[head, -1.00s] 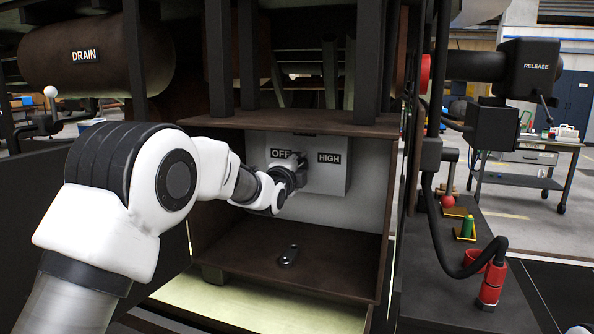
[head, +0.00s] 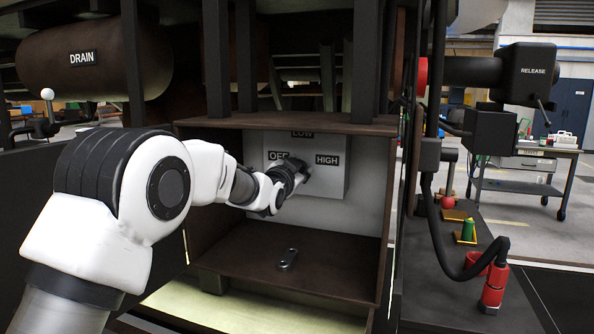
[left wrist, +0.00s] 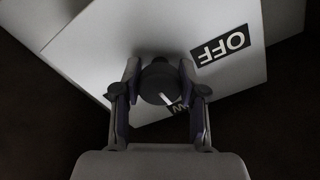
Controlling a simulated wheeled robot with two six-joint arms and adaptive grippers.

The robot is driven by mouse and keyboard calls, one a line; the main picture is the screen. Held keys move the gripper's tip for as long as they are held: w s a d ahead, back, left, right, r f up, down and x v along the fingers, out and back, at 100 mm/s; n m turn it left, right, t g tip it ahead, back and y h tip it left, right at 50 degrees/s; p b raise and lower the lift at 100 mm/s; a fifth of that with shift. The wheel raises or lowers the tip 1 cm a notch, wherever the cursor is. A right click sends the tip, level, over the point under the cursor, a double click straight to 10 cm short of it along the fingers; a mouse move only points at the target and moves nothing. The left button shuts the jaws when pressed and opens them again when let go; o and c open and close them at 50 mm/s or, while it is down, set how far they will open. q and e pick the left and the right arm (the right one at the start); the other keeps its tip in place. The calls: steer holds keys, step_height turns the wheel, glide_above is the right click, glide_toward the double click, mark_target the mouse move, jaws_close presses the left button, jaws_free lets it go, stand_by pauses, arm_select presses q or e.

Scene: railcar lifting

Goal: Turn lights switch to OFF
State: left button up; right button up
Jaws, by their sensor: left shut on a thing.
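The lights switch is a dark round knob (left wrist: 158,82) on a grey box (head: 328,185) inside the brown compartment. My left gripper (head: 293,172) is at the box front and hides the knob in the head view. In the left wrist view its two fingers are shut on the knob, one on each side. A white mark on the knob points toward a partly hidden label ending in W, away from OFF (left wrist: 224,45). My right gripper is not in view.
A small dark metal part (head: 288,260) lies on the compartment floor (head: 330,262). Dark vertical posts (head: 246,60) stand in front above the opening. A red cylinder with a black hose (head: 493,288) stands at the right. The compartment right of my gripper is free.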

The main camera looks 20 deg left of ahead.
arm_select(q)
steer(key=n, duration=0.5)
steer(key=shift+r+n, duration=0.3)
steer(key=shift+r, duration=0.05)
steer(key=n, duration=0.9)
steer(key=shift+f+n, duration=0.2)
steer(key=shift+n, duration=0.2)
steer(key=shift+f+n+p, duration=0.15)
steer(key=shift+n+p, duration=0.2)
steer(key=shift+n, duration=1.95)
steer(key=shift+c, duration=0.2)
steer(key=o, duration=1.1)
steer(key=shift+o, duration=0.2)
